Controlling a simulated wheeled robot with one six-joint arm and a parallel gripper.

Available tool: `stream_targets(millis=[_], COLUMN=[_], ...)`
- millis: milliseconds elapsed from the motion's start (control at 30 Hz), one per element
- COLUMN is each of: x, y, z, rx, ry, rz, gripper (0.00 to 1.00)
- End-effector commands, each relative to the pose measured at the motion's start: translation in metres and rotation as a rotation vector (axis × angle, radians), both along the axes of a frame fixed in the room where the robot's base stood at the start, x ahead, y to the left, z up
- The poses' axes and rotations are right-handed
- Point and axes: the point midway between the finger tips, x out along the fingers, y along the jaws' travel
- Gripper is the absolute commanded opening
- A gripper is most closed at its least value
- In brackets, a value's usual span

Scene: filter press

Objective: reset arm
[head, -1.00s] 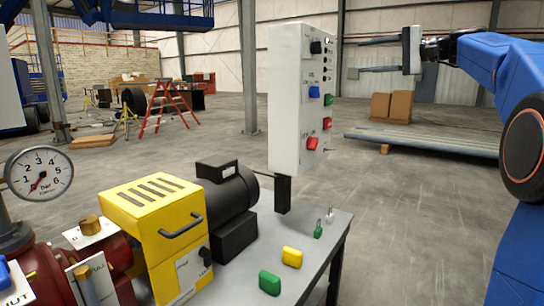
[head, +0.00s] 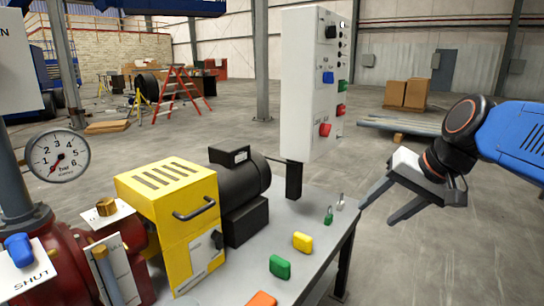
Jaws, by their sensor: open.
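My gripper (head: 382,204) is open and empty, with two grey fingers spread apart. It hangs in the air to the right of the grey table (head: 318,240), past its right edge, pointing down and left. My blue arm comes in from the right. The white control panel (head: 305,85) stands on a black post at the table's back, left of my gripper, with blue, green and red switches and a black knob.
A yellow pump housing (head: 170,215), black motor (head: 237,190) and gauge (head: 58,154) stand left.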

Motion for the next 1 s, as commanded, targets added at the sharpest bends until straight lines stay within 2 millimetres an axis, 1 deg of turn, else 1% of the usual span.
stream_targets(millis=[33,200,300,400,500,600,1000], x=[-0.020,-0.078,-0.105,-0.125,-0.137,-0.142,-0.143], y=[-0.001,-0.017,-0.027,-0.036,-0.042,-0.045,-0.046], z=[-0.019,-0.084,-0.117,-0.141,-0.157,-0.164,-0.164], rx=[-0.048,-0.227,-0.319,-0.389,-0.435,-0.457,-0.460], ry=[0.004,0.014,0.017,0.017,0.016,0.015,0.016], rz=[0.022,0.100,0.148,0.187,0.212,0.225,0.226], gripper=[0.52,0.52,0.52,0.52,0.52,0.52,0.52])
